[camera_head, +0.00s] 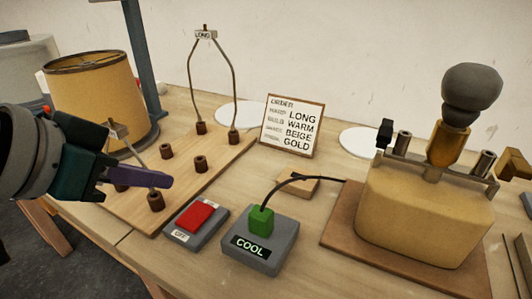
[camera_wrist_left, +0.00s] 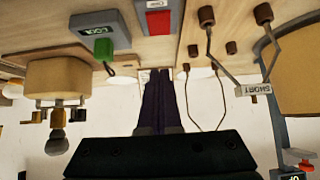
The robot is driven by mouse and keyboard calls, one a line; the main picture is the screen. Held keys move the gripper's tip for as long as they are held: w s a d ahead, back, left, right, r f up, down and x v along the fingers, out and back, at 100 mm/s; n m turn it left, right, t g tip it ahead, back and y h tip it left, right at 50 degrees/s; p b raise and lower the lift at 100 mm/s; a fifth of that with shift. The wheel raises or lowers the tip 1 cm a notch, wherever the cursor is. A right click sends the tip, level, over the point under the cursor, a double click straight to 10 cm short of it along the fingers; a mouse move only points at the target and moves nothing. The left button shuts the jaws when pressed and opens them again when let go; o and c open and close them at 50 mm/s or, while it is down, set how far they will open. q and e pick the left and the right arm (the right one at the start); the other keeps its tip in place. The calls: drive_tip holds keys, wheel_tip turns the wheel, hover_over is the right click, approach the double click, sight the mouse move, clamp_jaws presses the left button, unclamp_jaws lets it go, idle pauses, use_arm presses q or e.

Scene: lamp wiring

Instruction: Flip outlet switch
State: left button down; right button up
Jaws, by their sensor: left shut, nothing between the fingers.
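The outlet switch is a red rocker (camera_head: 195,215) on a grey box (camera_head: 180,237), lying flat on the table. An OFF label shows on its near side; I cannot tell which way the rocker is tilted. In the left wrist view the red rocker (camera_wrist_left: 158,21) is at the top. My left gripper (camera_head: 168,181) comes in from the left with its purple fingers shut and empty. It is above the peg board, left of and above the switch, apart from it in the picture. In the left wrist view its fingers (camera_wrist_left: 160,75) point up. My right gripper is not in view.
A grey box labelled COOL (camera_head: 284,232) with a green plug (camera_head: 261,219) and black cable stands right of the switch. The peg board (camera_head: 190,185) holds a LONG harp (camera_head: 205,35). A beige shade (camera_head: 95,95), order sign (camera_head: 292,125) and yellow lamp base (camera_head: 420,220) stand around.

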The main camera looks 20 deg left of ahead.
use_arm(q)
drive_tip(key=b, duration=0.2)
hover_over(202, 210)
drive_tip(key=s, duration=0.1)
drive_tip(key=f, duration=0.5)
drive_tip(key=shift+s+f, duration=0.15)
drive_tip(key=shift+s, duration=0.05)
wheel_tip(202, 210, down, 3)
drive_tip(key=shift+s+r+b, duration=0.15)
drive_tip(key=shift+r+b, duration=0.05)
drive_tip(key=shift+b, duration=0.35)
drive_tip(key=shift+f, duration=0.5)
drive_tip(key=shift+a+r+g+p, duration=0.15)
drive_tip(key=shift+g+p, duration=0.15)
drive_tip(key=shift+p, duration=0.35)
drive_tip(key=shift+f+b, duration=0.3)
drive_tip(key=shift+w+r, duration=0.1)
drive_tip(key=shift+w, duration=0.8)
